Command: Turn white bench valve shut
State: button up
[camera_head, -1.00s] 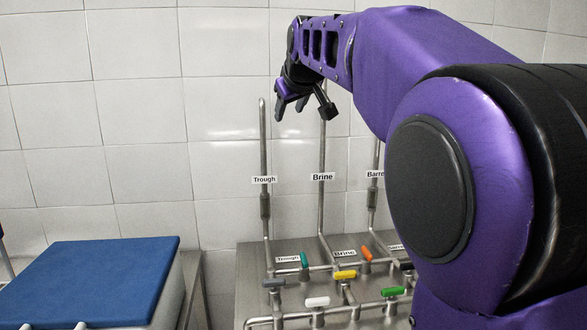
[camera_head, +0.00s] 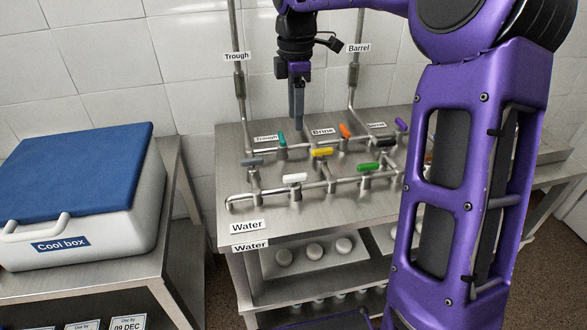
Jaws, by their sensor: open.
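The white valve handle (camera_head: 295,178) sits on the front pipe of the steel bench (camera_head: 325,211), towards its left. The handle lies roughly along the pipe in this view. My gripper (camera_head: 297,122) points down above the back part of the bench, above and behind the white handle in the picture. It holds nothing that I can see and is apart from the white handle. The fingers overlap edge-on, so the gap between them is hidden. It covers part of the back pipework.
Grey (camera_head: 252,161), yellow (camera_head: 322,152), green (camera_head: 369,167), teal (camera_head: 282,139), orange (camera_head: 345,131), black and purple handles crowd around. Upright pipes labelled Trough (camera_head: 238,75) and Barrel (camera_head: 355,75) rise behind. A blue-lidded cool box (camera_head: 80,225) stands left. The bench front is clear.

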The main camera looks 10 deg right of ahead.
aim_at(295, 175)
notch_tip(295, 175, down, 17)
jog(key=shift+r+b, duration=0.1)
jog(key=shift+b, duration=1.05)
grip_shut()
